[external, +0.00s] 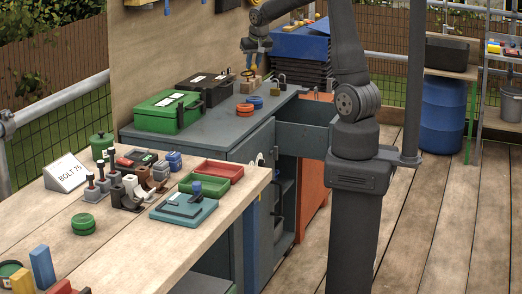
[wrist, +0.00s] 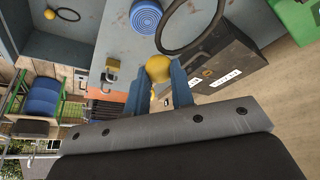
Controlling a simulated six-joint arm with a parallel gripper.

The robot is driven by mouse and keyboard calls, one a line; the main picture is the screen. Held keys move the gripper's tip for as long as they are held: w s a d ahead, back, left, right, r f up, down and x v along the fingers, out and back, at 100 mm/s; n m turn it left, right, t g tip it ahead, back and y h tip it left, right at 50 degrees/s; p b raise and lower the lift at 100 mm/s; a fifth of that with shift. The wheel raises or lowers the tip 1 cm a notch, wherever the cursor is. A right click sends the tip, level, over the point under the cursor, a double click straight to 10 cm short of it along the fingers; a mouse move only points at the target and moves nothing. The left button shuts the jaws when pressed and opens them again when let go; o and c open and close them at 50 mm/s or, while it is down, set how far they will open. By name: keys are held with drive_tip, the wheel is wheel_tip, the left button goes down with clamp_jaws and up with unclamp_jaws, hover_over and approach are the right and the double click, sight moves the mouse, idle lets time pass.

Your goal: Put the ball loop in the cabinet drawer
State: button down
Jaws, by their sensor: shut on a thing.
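My gripper (wrist: 158,88) is shut on a yellow ball (wrist: 158,67), which sits between its blue fingertips in the wrist view. A thin dark ring (wrist: 163,48) extends beyond the ball, seemingly the ball loop's loop; the join is not clear. In the external view my gripper (external: 257,45) is above the back of the cabinet top, the yellow ball (external: 249,72) small below it. The cabinet drawer (external: 305,137) is pulled out at the right. In the wrist view, the grey drawer (wrist: 90,45) holds another yellow ball-like piece (wrist: 49,14) with a dark curved part.
A green case (external: 168,111) and black case (external: 206,89) stand on the cabinet top (external: 205,140). A brass padlock (external: 282,84) stands near the cabinet's far edge. The wooden bench (external: 130,235) carries trays and small parts.

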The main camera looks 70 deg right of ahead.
drive_tip(key=s+d+m+g, duration=0.7)
drive_tip(key=s+d+m, duration=1.1)
drive_tip(key=s+m, duration=0.25)
drive_tip(key=shift+n+y, duration=0.3)
drive_tip(key=shift+n, duration=0.05)
drive_tip(key=f, duration=3.2)
drive_tip(key=shift+s+a+f, duration=0.15)
drive_tip(key=shift+s+f, duration=0.15)
drive_tip(key=shift+f, duration=0.05)
drive_tip(key=shift+f, duration=0.15)
drive_tip(key=c, duration=1.3)
unclamp_jaws()
drive_tip(key=shift+o, duration=0.2)
